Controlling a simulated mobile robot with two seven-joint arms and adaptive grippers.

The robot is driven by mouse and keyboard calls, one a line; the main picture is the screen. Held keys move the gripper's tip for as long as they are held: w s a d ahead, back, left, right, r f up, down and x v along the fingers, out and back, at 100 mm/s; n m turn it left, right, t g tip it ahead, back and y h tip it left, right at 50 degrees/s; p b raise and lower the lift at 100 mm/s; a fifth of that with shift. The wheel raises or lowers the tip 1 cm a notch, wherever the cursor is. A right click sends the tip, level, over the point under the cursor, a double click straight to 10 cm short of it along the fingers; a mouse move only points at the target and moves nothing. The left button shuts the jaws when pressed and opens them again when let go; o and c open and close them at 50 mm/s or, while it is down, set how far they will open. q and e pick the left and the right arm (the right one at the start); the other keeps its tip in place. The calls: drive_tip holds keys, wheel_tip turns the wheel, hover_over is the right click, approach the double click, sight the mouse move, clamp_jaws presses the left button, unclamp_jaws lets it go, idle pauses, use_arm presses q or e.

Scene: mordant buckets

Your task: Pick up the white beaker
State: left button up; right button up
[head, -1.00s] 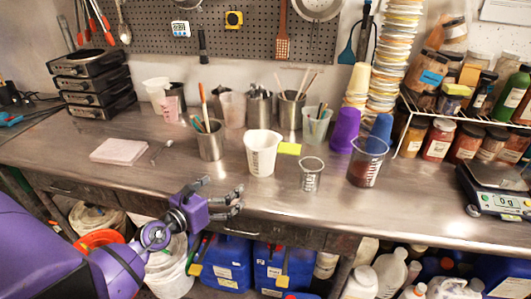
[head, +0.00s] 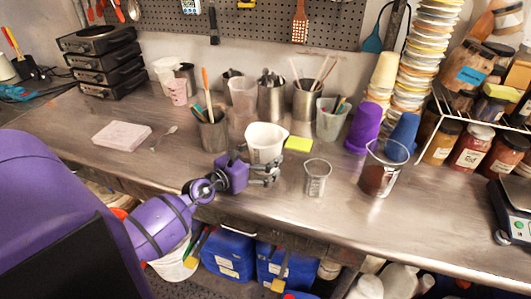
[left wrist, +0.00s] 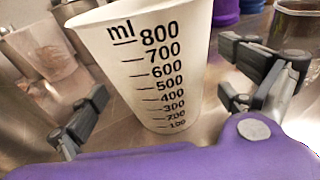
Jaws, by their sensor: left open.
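The white beaker (head: 265,141) stands upright on the metal counter, near its middle. In the left wrist view the beaker (left wrist: 155,65) fills the centre, with black ml marks up to 800 facing me. My left gripper (head: 268,170) is in front of the beaker and low over the counter, partly covering its lower part. In the left wrist view the left gripper (left wrist: 165,115) is open, with one finger on either side of the beaker. A gap shows between the fingers and the beaker's wall. My right gripper is not in view.
A small clear beaker (head: 317,177) and a larger one with dark red contents (head: 380,168) stand to the right. A steel cup of tools (head: 213,130) stands behind left, a yellow pad (head: 298,144) behind right. The counter's left front is clear except for a pink paper stack (head: 121,136) and spoon.

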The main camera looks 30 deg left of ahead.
use_arm(q)
drive_tip(key=shift+w+d+f, duration=0.15)
drive_tip(key=shift+w+f, duration=0.1)
drive_tip(key=shift+w, duration=0.65)
drive_tip(key=shift+c, duration=0.3)
drive_tip(key=c, duration=1.7)
drive_tip(key=shift+r, duration=0.15)
drive_tip(key=shift+c, duration=0.4)
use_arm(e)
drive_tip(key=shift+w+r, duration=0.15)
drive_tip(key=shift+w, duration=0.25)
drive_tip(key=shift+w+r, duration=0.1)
